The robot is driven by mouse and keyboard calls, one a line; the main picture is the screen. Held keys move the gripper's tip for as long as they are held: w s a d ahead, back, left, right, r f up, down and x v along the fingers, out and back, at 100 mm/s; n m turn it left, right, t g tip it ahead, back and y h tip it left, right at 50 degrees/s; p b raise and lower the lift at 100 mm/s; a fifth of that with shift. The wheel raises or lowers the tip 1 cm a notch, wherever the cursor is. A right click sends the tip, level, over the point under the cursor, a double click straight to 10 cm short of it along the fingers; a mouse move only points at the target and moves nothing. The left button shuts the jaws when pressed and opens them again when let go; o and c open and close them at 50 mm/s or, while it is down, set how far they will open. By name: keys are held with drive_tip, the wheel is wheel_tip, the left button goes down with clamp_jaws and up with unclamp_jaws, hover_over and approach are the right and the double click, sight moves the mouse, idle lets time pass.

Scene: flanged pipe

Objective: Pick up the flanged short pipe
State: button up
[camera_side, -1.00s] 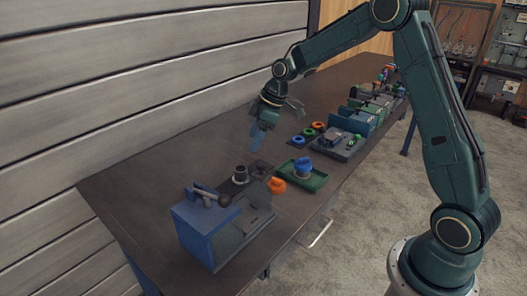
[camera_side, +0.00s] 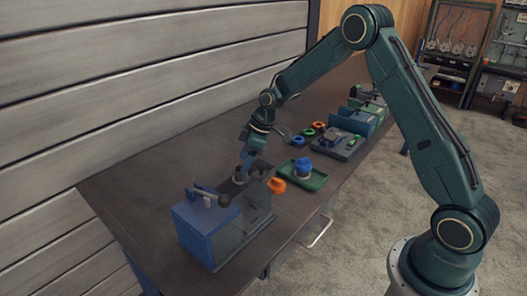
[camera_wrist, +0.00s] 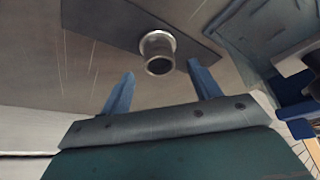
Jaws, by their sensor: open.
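The flanged short pipe (camera_wrist: 158,52) stands on a dark flat plate (camera_wrist: 100,22) in the wrist view, its round open end facing the camera and a pale flange ring behind it. In the side view the pipe (camera_side: 239,174) is a small dark and pale shape beside the blue machine. My gripper (camera_wrist: 160,84) is open, with one blue finger to the left of the pipe and one to the right. The pipe lies a little beyond the fingertips in the picture, and no contact shows. In the side view my gripper (camera_side: 248,160) is low, close by the pipe, and partly hides it.
A blue machine (camera_side: 205,230) with a dark-knobbed lever stands at the near end of the table. An orange ring (camera_side: 277,185) and a green tray (camera_side: 318,181) with a blue-topped part (camera_side: 303,167) lie to the right. The left table surface (camera_side: 135,195) is clear.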

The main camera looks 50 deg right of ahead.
drive_tip(key=shift+x, duration=2.25)
drive_tip(key=c, duration=1.1)
